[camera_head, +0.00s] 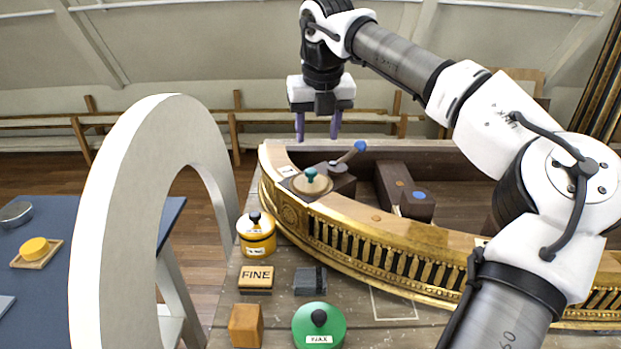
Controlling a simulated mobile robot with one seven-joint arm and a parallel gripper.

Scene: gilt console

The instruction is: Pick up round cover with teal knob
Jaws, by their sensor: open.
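The round cover (315,186) is a tan disc with a teal knob (310,174) on top. It rests at the left end of the gilt console (335,230), next to a dark block. My gripper (317,136) points down with its two purple fingers apart and nothing between them. In the picture it is above the cover, with a visible gap between the fingertips and the knob. How far it is in depth from the cover is hard to tell.
A blue-handled tool (352,153) lies just beside the cover. A yellow tin (257,235), a green tin (319,328), a FINE block (256,279) and a wooden block (245,325) stand in front. A large pale ring (105,220) rises at left.

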